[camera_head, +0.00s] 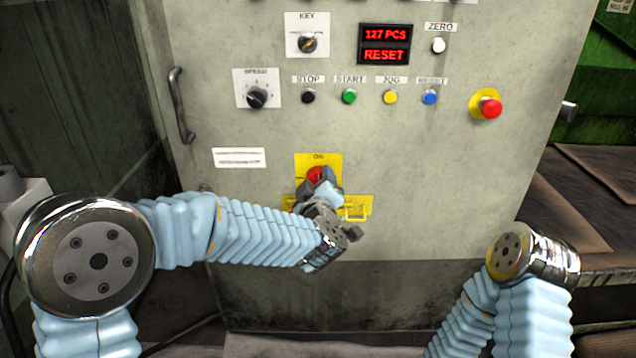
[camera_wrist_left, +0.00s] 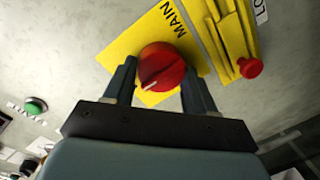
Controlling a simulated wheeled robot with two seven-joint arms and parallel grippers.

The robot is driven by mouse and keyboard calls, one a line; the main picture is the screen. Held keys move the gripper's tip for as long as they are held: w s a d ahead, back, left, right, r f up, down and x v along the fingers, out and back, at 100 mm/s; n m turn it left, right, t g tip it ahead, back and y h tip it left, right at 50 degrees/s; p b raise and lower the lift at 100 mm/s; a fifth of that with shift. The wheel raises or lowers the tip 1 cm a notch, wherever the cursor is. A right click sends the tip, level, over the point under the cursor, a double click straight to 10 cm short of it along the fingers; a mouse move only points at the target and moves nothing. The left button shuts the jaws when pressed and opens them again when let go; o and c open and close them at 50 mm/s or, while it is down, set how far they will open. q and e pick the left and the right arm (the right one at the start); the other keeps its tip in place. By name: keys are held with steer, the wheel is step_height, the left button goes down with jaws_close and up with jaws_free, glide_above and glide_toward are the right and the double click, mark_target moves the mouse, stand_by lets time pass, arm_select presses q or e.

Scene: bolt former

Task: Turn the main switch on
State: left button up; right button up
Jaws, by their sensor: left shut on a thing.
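The main switch is a red rotary knob (camera_head: 316,174) on a yellow plate (camera_head: 332,160) marked ON at its top, low on the grey panel. In the left wrist view the knob (camera_wrist_left: 163,62) is large, with a white pointer mark toward its lower left edge; "MAIN" is printed beside it. My left gripper (camera_head: 321,186) is at the knob. In the wrist view its two fingers (camera_wrist_left: 160,72) sit on either side of the knob, shut on it. The gripper covers the knob's lower part in the head view. My right gripper is not in view.
Above are several push buttons, including a green START button (camera_head: 349,96), a speed dial (camera_head: 257,96), a key switch (camera_head: 308,42) and a red display (camera_head: 385,45). A red emergency button (camera_head: 490,107) sits right. A door handle (camera_head: 181,105) sticks out left. A yellow bracket (camera_head: 357,208) is beside the switch.

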arm_select(q)
steer(key=o, duration=1)
steer(key=shift+o, duration=0.2)
steer(key=s+r, duration=0.1)
steer(key=s, duration=1.2)
steer(key=shift+s+r, duration=0.2)
steer(key=shift+s, duration=0.15)
